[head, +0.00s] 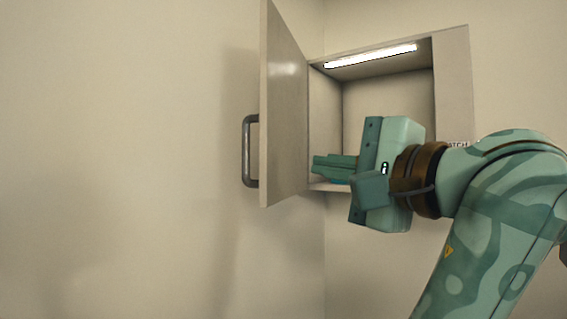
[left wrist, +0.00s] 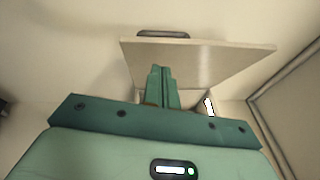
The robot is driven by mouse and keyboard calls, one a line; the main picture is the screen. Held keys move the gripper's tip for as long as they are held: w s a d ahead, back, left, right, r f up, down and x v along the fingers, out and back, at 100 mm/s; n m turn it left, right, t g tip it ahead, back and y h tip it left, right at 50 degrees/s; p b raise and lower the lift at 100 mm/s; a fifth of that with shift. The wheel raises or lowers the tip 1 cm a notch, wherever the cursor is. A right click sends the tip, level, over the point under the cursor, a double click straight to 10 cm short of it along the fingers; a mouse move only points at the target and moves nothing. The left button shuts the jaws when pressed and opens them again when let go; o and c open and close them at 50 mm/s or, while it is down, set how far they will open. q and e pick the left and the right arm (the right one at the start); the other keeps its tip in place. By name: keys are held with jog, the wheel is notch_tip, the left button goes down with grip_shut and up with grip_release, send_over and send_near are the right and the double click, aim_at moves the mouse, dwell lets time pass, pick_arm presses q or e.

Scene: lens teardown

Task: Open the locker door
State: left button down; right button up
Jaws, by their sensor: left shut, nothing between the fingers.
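The locker door (head: 285,110) stands open, swung out to the left of the locker (head: 455,90), with its grey bar handle (head: 247,150) on the outer face. My left gripper (head: 316,166) is in front of the locker opening, its fingers pointing left toward the inner face of the door. The fingers are shut and empty. In the left wrist view the shut fingertips (left wrist: 160,70) point at the door panel (left wrist: 210,60), and the handle (left wrist: 163,34) shows past its far edge. I cannot tell whether the fingertips touch the door. My right gripper is not in view.
A lit strip lamp (head: 372,56) runs along the locker's ceiling. A small blue patch shows on the locker floor, mostly hidden by my gripper. The plain wall left of the door is clear.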

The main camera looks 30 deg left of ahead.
pick_arm(q)
jog(key=w+a+p, duration=0.1)
jog(key=a, duration=0.2)
jog(key=w+a+t+h+p, duration=0.1)
jog(key=w+a+p, duration=0.1)
jog(key=a, duration=0.1)
jog(key=w+a+r+t+h+p, duration=0.1)
jog(key=a, duration=0.3)
jog(key=shift+w, duration=0.3)
jog(key=shift+a, duration=0.1)
jog(key=shift+f, duration=0.1)
